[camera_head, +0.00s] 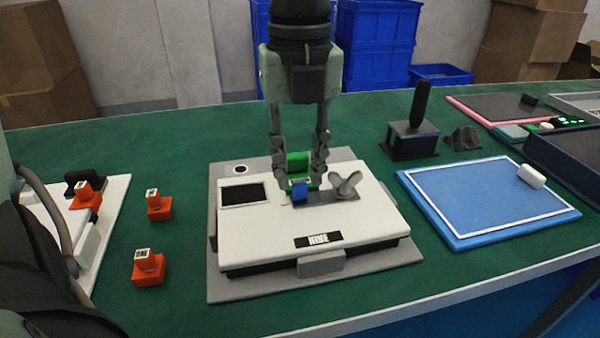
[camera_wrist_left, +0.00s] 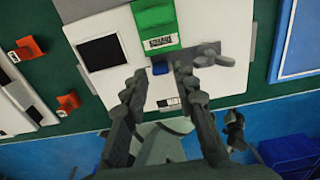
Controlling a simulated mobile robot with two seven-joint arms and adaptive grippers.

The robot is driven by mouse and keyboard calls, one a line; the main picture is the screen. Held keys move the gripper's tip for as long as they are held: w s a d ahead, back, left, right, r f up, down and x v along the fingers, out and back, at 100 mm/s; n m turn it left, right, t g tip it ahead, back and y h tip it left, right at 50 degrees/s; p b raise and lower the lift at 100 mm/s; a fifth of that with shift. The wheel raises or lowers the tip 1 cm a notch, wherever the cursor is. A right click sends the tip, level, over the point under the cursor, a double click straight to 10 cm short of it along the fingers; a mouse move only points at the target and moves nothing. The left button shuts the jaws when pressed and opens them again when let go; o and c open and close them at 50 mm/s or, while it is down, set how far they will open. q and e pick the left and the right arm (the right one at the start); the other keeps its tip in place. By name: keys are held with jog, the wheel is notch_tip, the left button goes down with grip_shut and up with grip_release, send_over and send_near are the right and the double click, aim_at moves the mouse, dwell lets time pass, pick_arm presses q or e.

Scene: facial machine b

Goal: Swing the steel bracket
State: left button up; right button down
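The white machine (camera_head: 280,240) lies on a grey base plate, with a dark screen at its left. A grey metal piece with a lobed knob (camera_head: 346,186) sits on its top, right of a green block (camera_head: 298,163) with a blue part (camera_head: 301,191); I take the grey piece for the steel bracket, but cannot be sure. It also shows in the left wrist view (camera_wrist_left: 208,58). My left gripper (camera_head: 300,187) points down over the machine, its fingers apart on either side of the blue part, with gaps visible in the left wrist view. My right gripper is not in view.
Orange blocks (camera_head: 158,207) stand on the green table left of the machine. A blue board (camera_head: 490,200) with a white roller lies to the right. A dark stand with an upright handle (camera_head: 410,135) is behind. Blue crates stand beyond the table.

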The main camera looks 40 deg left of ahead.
pick_arm(q)
jog(key=shift+f, duration=0.9)
grip_shut()
